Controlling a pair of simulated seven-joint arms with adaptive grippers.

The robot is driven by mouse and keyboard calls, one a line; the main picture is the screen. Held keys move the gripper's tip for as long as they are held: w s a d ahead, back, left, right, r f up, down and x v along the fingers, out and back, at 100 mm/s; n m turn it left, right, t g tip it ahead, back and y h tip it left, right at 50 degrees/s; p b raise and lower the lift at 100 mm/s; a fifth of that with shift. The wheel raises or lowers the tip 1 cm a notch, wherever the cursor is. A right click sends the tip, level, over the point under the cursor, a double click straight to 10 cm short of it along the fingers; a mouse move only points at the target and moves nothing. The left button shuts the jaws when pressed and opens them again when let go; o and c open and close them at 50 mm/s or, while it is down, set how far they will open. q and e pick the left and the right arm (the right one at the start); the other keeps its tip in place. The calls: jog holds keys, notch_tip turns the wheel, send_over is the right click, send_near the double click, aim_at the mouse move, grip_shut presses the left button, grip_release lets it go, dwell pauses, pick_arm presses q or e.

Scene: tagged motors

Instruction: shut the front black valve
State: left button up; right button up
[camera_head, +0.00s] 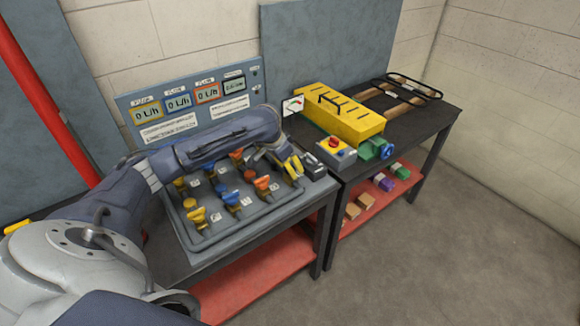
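The grey valve panel (252,216) lies on the near table, with rows of coloured valve handles. In the front row are a yellow valve (198,216), a blue valve (231,198) and an orange valve (262,184). My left gripper (291,168) is over the panel's right end, past the orange valve, where yellow parts show at its tip. The front black valve cannot be clearly made out there; the gripper and wrist cover that area. Whether the fingers are shut or touch a handle cannot be told. My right gripper is not in view.
A display board (190,104) with flow readouts, one framed in black, stands behind the panel. On the right table (425,122) are a yellow box (345,116), a grey box with a red knob (336,150) and a green motor-like part (372,151). Small blocks lie on the red shelf below.

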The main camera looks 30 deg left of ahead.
pick_arm(q)
jog(key=c, duration=0.4)
jog(key=shift+a+r+m, duration=0.1)
jog(key=shift+m, duration=0.2)
jog(key=shift+c, duration=0.2)
jog(key=m+h, duration=0.1)
jog(key=m, duration=0.1)
jog(key=shift+w+m, duration=0.15)
jog(key=shift+m, duration=0.25)
jog(key=m+g, duration=0.1)
jog(key=m, duration=0.1)
jog(key=m+h, duration=0.1)
jog(key=m, duration=0.1)
jog(key=shift+r+m+g, duration=0.1)
jog(key=shift+m+g, duration=0.2)
jog(key=shift+g, duration=0.1)
jog(key=m, duration=0.2)
jog(key=m+g, duration=0.1)
jog(key=m+g+h, duration=0.1)
jog(key=m, duration=0.1)
jog(key=shift+d+m, duration=0.25)
jog(key=shift+m, duration=0.05)
jog(key=shift+m+g, duration=0.9)
jog(key=shift+m, duration=1.2)
jog(key=shift+d, duration=0.1)
